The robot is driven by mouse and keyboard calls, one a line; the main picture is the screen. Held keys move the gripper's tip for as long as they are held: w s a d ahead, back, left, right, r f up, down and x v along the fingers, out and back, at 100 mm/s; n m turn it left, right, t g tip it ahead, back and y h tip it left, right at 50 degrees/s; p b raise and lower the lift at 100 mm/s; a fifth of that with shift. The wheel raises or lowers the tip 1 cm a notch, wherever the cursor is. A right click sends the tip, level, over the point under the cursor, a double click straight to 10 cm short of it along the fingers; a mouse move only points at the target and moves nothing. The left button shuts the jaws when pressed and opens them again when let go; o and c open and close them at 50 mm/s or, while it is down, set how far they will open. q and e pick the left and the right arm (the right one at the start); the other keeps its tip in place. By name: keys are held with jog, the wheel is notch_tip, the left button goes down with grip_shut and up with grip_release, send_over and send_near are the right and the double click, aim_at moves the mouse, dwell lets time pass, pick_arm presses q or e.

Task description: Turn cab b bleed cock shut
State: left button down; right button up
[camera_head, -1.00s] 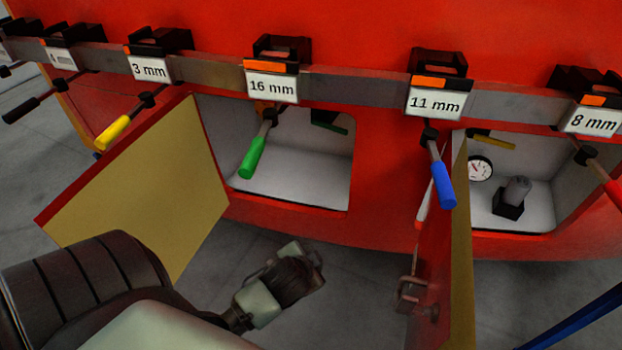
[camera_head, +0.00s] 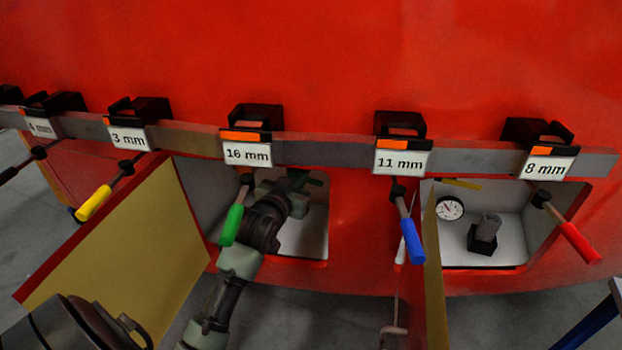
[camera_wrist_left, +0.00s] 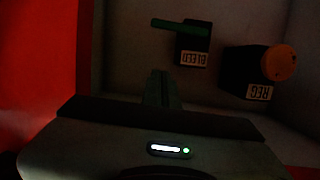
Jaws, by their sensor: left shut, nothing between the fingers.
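The bleed cock, a black body with a dark green lever (camera_wrist_left: 180,27), is on the inner wall of the left open compartment (camera_head: 310,240). In the left wrist view its label reads BLEED upside down, and the lever lies nearly crosswise, sticking out left past the body. My left gripper (camera_wrist_left: 161,76) is shut and empty, its fingertips a little short of the lever and apart from it in that view. In the head view my left arm reaches into the compartment and the gripper hides most of the cock. My right gripper is not in view.
Beside the cock is a black REG unit with an orange knob (camera_wrist_left: 279,63). The yellow-faced door (camera_head: 120,265) stands open at left. Tools with green (camera_head: 231,225) and blue (camera_head: 411,241) handles hang from the rail (camera_head: 320,152). A gauge (camera_head: 450,208) is in the right compartment.

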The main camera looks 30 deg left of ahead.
pick_arm(q)
jog(key=w+a+f, duration=0.2)
jog(key=w+f, duration=0.4)
jog(key=w, duration=0.2)
jog(key=shift+w+a+f+p, duration=0.15)
jog(key=shift+w+f+p, duration=0.15)
jog(key=shift+w+p, duration=0.1)
